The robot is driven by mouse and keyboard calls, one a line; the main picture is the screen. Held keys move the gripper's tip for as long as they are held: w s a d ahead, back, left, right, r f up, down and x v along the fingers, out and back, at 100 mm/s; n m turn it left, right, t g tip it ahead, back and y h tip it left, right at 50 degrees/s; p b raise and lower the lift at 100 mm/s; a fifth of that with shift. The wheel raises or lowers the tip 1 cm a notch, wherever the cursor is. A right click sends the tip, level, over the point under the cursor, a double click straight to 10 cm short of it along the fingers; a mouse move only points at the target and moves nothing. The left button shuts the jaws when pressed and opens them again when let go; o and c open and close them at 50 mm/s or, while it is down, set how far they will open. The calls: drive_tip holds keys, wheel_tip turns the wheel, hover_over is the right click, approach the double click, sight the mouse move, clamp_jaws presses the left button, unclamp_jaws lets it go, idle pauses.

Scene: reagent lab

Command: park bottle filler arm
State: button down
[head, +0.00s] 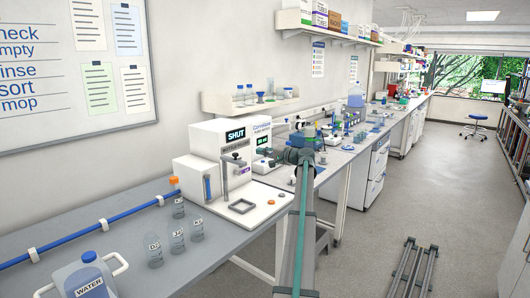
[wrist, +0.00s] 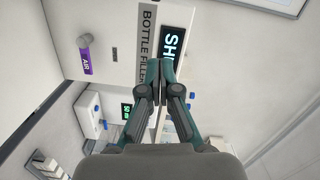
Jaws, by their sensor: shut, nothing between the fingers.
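The bottle filler (head: 205,183) is a white machine on the left bench in the head view. Its dark display (head: 236,134) reads SHUT, above a grey BOTTLE FILLER label. A grey upright part that looks like the filler arm (head: 231,170) stands at its front over a square frame; its exact position is hard to tell.
Several clear bottles (head: 177,241) and a WATER jug (head: 88,280) stand on the bench left of the filler. The floor aisle (head: 400,190) at right is open.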

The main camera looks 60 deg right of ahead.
sight(233, 159)
drive_tip(key=w+a+f+p, duration=0.1)
drive_tip(key=w+a+p, duration=0.2)
drive_tip(key=w, duration=0.4)
drive_tip(key=shift+a, duration=0.4)
drive_tip(key=shift+s, duration=0.15)
